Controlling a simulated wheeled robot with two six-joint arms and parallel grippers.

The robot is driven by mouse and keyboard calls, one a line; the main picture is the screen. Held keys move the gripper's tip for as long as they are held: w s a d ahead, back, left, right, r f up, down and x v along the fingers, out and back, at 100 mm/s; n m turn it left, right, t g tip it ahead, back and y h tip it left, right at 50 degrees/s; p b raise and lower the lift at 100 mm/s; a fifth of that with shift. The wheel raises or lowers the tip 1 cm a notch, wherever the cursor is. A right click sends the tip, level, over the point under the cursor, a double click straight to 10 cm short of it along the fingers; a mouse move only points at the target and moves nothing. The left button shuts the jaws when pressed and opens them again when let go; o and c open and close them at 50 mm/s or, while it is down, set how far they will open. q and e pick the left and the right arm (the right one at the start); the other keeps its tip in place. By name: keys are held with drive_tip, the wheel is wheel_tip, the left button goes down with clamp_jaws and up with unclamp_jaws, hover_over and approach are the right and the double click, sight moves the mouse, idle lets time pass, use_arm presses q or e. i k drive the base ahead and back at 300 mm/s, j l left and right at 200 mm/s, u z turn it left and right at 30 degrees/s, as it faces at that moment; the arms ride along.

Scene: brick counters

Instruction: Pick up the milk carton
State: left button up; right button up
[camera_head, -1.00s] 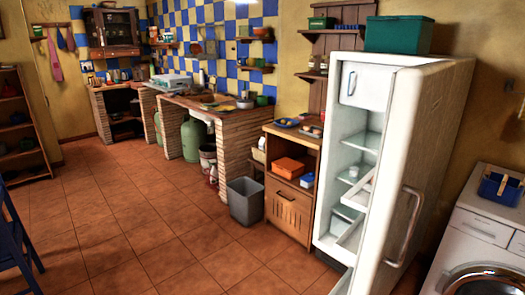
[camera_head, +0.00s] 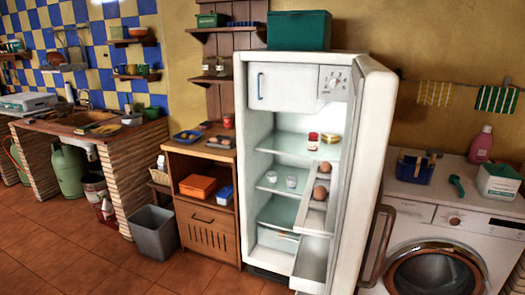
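I cannot make out a milk carton in this view. The white fridge (camera_head: 298,104) stands right of centre with its door (camera_head: 368,160) swung open toward the right. On its upper glass shelf are a red-and-white jar (camera_head: 313,141) and a low red-and-white item (camera_head: 331,138). Small pale jars (camera_head: 291,181) stand on the shelf below. Brown eggs (camera_head: 320,193) sit in the door rack. The open door may hide part of its own shelves. Neither of my grippers shows.
A wooden cabinet (camera_head: 208,222) and a grey bin (camera_head: 154,231) stand left of the fridge. A washing machine (camera_head: 405,213) stands right, carrying a pink bottle (camera_head: 481,145) and a white-and-green box (camera_head: 498,181). The tiled floor (camera_head: 60,250) is clear at front left.

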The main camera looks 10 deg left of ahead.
sight(162, 163)
drive_tip(key=i+j, duration=0.15)
drive_tip(key=j, duration=0.2)
drive_tip(key=i+j, duration=0.15)
drive_tip(key=j, duration=0.15)
drive_tip(key=i+j+z, duration=0.1)
drive_tip(key=j, duration=0.25)
drive_tip(key=i+j, duration=0.4)
drive_tip(key=j, duration=0.3)
drive_tip(key=i+j+z, duration=0.1)
drive_tip(key=j, duration=0.25)
drive_tip(key=i+j, duration=0.15)
drive_tip(key=j, duration=0.2)
drive_tip(key=i+j, duration=0.15)
drive_tip(key=j, duration=0.2)
